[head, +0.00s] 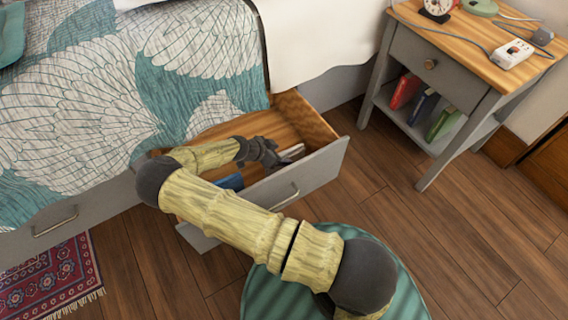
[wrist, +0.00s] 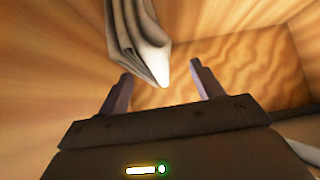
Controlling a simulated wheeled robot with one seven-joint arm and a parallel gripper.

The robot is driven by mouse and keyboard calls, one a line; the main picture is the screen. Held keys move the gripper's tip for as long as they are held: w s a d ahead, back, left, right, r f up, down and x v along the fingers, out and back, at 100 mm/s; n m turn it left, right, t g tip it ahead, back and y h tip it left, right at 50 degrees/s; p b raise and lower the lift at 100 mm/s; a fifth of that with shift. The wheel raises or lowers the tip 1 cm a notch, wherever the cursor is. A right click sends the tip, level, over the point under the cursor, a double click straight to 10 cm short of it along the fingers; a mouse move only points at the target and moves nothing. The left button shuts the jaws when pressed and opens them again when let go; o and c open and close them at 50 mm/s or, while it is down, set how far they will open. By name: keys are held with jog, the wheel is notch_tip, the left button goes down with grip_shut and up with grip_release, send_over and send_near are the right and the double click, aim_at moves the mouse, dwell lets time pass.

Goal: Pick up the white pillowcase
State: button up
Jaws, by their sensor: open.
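The white pillowcase (head: 293,151) lies in the open drawer under the bed, near its right end, partly hidden by my gripper. In the wrist view a folded pale cloth (wrist: 140,38), which looks like the same pillowcase, hangs in from the top. My gripper (head: 283,161) is inside the drawer beside the pillowcase. In the wrist view my gripper (wrist: 160,86) has its two fingers spread apart, with no cloth clearly pinched. Whether a finger touches the cloth, I cannot tell.
The wooden drawer (head: 318,178) has a grey front and high side walls close around my gripper. A blue item (head: 231,182) lies in it. The bed (head: 190,40) overhangs behind. A grey nightstand (head: 450,60) stands right. The wooden floor (head: 400,215) between is clear.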

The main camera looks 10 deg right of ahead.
jog(key=b+x, duration=0.1)
jog(key=x, duration=0.2)
jog(key=shift+f, duration=0.1)
dwell(0.3)
jog(key=c, duration=1.1)
jog(key=shift+c, duration=0.2)
jog(key=shift+r, duration=0.2)
notch_tip(320, 180, up, 10)
jog(key=p, duration=0.5)
jog(key=shift+f, duration=0.1)
